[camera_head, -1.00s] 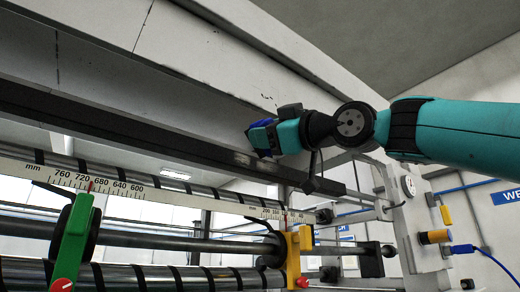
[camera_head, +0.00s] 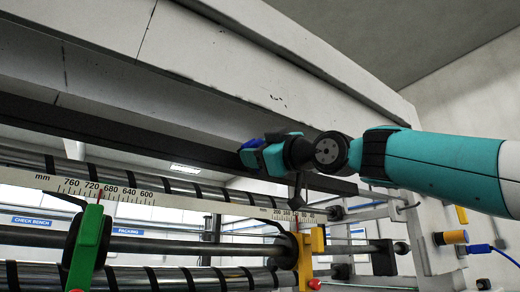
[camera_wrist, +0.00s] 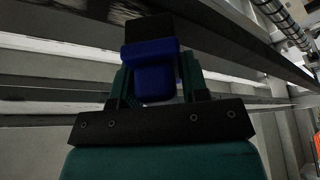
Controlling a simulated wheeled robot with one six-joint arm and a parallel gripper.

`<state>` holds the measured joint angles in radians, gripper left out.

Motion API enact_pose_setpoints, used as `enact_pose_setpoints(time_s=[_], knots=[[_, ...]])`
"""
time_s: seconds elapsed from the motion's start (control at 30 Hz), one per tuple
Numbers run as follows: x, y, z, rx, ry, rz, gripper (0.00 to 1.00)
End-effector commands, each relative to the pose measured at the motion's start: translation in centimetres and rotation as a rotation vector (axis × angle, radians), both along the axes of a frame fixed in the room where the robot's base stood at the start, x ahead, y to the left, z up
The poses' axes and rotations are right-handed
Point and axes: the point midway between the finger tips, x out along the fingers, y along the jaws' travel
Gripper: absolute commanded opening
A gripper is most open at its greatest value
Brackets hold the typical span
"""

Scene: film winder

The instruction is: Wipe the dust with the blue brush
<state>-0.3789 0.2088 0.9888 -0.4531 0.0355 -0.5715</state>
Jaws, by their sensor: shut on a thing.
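The blue brush (camera_wrist: 155,70) is between the two fingers of my gripper (camera_wrist: 158,82) in the wrist view. Its dark head (camera_wrist: 146,32) points away from the palm. In the head view my gripper (camera_head: 254,158) is beside the dark rail under the pale beam, with a bit of the blue brush (camera_head: 253,143) showing. I cannot tell whether the brush head touches the rail.
The long dark rail (camera_head: 180,145) runs under the beam. Below are a ruler bar (camera_head: 165,198), striped rollers (camera_head: 150,278), a green clamp (camera_head: 88,245) and a yellow clamp (camera_head: 312,255). A yellow knob (camera_head: 452,238) and blue cable are at right.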

Motion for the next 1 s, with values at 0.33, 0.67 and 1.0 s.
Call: enact_pose_setpoints(time_s=[0.33,0.67,1.0], knots=[[-0.03,-0.02,0.02,0.000,0.000,0.000,0.22],[0.40,0.28,0.09,0.000,-0.001,0.001,0.22],[0.94,0.66,0.12,0.000,-0.001,0.001,0.22]])
